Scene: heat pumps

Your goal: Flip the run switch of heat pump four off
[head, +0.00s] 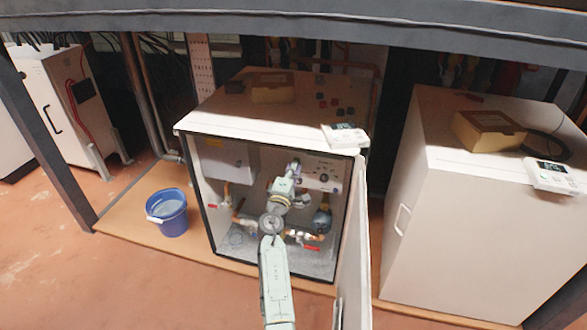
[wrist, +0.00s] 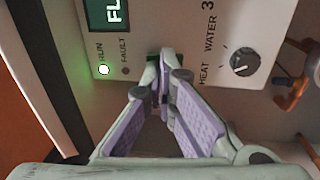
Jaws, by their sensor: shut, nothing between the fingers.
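The open heat pump cabinet (head: 203,200) stands in the middle of the head view, and my arm reaches into it. No unit number is readable. Its control panel (head: 326,172) is on the inner back wall, and it also shows turned sideways in the wrist view (wrist: 215,25). The RUN lamp (wrist: 104,70) glows whitish with a green halo; the FAULT lamp (wrist: 126,71) is dark. My gripper (wrist: 160,62) is shut and empty, fingertips at the panel's lower edge. A dark greenish part shows behind the tips; the run switch is not clearly visible, and contact cannot be told.
The cabinet's open door (head: 354,255) stands close to the right of my arm. Pipes and red-handled valves (head: 312,248) are below the panel. A knob (wrist: 240,63) is right of the fingertips. A blue bucket (head: 168,215) stands left; a closed cabinet (head: 460,230) stands right.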

